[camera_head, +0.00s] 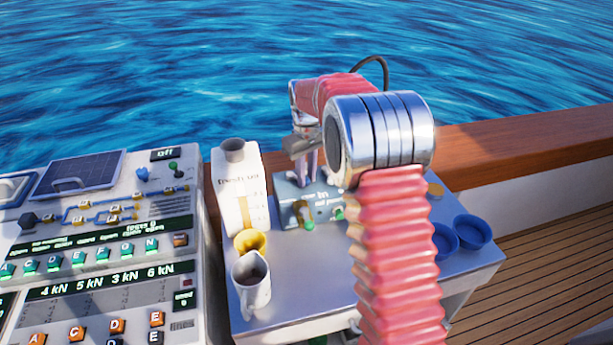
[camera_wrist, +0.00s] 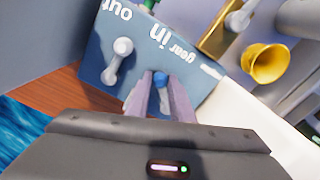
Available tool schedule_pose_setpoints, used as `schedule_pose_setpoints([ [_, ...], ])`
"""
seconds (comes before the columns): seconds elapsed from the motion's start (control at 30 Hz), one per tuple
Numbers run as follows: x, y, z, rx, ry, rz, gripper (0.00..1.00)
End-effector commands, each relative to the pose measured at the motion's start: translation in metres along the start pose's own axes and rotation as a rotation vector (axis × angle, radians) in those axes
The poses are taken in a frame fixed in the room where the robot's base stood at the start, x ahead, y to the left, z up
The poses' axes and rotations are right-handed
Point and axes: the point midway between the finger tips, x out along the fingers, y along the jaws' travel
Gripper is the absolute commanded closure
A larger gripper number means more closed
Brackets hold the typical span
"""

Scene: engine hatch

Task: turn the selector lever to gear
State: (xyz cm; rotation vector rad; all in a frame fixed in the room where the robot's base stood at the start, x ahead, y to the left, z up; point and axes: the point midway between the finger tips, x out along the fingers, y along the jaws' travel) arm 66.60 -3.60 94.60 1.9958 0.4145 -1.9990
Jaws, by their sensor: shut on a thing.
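The selector lever (camera_wrist: 162,92), a short handle with a blue round end, stands on a blue-grey box (camera_wrist: 95,55). My gripper (camera_wrist: 160,84) is shut on it, with one pale finger on each side. The word "gear" is printed beside this lever, and a blurred label follows it to the right. A second grey lever (camera_wrist: 119,62) sits to the left near "in" and "out", apart from my fingers. In the head view the box (camera_head: 291,203) stands on a metal table, my gripper (camera_head: 314,163) reaches down to it, and my arm hides part of it.
A white canister (camera_head: 240,195), a yellow funnel (camera_head: 250,242) and a white jug (camera_head: 257,298) stand left of the box. Blue cups (camera_head: 473,231) stand at the right. A control panel (camera_head: 100,225) is at far left. A wooden rail (camera_head: 530,135) runs behind.

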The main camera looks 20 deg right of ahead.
Motion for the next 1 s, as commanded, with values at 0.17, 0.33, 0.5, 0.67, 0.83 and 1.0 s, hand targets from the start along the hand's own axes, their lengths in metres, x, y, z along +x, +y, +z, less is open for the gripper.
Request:
schedule_pose_setpoints([
  [0.17, -0.002, 0.001, -0.002, -0.001, 0.006, 0.003, 1.0],
  [0.33, -0.002, 0.002, -0.002, 0.0, 0.007, 0.004, 0.76],
  [0.5, -0.001, 0.001, -0.001, 0.0, 0.004, 0.003, 0.65],
  [0.67, -0.001, 0.001, -0.001, 0.001, 0.003, 0.002, 0.61],
  [0.83, -0.002, 0.001, 0.0, 0.001, 0.002, 0.002, 0.61],
  [1.0, -0.012, 0.001, -0.001, 0.001, 0.003, 0.003, 0.61],
])
